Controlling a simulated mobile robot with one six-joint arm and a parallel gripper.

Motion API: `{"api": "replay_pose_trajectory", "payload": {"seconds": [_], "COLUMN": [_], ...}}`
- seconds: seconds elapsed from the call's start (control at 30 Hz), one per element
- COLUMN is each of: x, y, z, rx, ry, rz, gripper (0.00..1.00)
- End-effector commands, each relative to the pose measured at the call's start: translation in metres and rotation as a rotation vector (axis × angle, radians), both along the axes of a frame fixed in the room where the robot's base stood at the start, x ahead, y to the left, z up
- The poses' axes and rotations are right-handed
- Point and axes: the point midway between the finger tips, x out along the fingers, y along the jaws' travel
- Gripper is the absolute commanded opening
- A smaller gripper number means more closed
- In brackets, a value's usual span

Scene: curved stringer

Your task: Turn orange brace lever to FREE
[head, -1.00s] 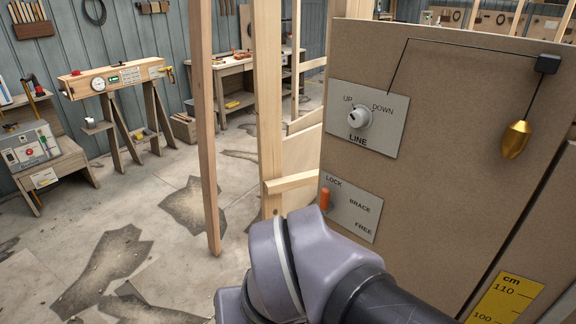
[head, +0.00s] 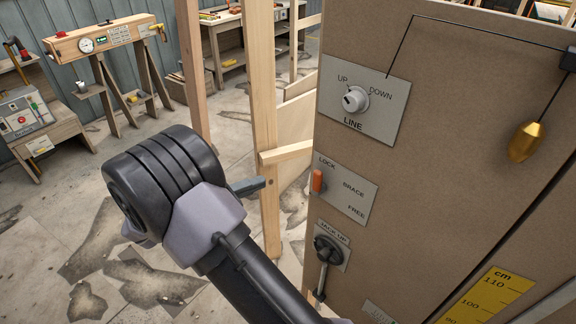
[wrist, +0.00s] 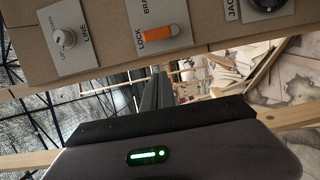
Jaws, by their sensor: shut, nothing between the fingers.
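The orange brace lever (head: 317,181) sits on a pale BRACE plate (head: 345,192) on the brown panel, beside the LOCK mark; FREE is at the plate's lower right. In the wrist view the lever (wrist: 158,32) shows near the top, next to the word LOCK. My gripper (head: 260,184) is mostly hidden behind my wrist in the head view; its dark fingertips are left of the lever, apart from it. In the wrist view my gripper (wrist: 155,80) is shut and empty, its fingers below the lever in the picture.
A LINE knob (head: 355,99) is above the brace plate and a black JACK UP crank (head: 327,250) below it. A brass plumb bob (head: 525,141) hangs at the right. Wooden posts (head: 264,110) stand just left of the panel. Open floor lies further left.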

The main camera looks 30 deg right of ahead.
Motion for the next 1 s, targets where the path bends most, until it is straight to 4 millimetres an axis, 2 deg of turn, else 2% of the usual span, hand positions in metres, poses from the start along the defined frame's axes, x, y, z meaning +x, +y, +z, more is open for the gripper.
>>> {"api": "replay_pose_trajectory", "payload": {"seconds": [0.33,0.47,0.57,0.93,1.0], "x": [0.006,0.005,0.004,0.000,-0.014], "y": [0.003,-0.005,-0.021,-0.102,-0.101], "z": [-0.003,-0.004,-0.005,-0.005,-0.005], "rx": [-0.028,-0.028,-0.028,-0.027,-0.027], "ry": [-0.007,-0.006,-0.007,-0.007,-0.005], "rz": [0.018,0.017,0.015,0.014,0.017], "gripper": [0.00,0.00,0.00,0.00,0.00]}}
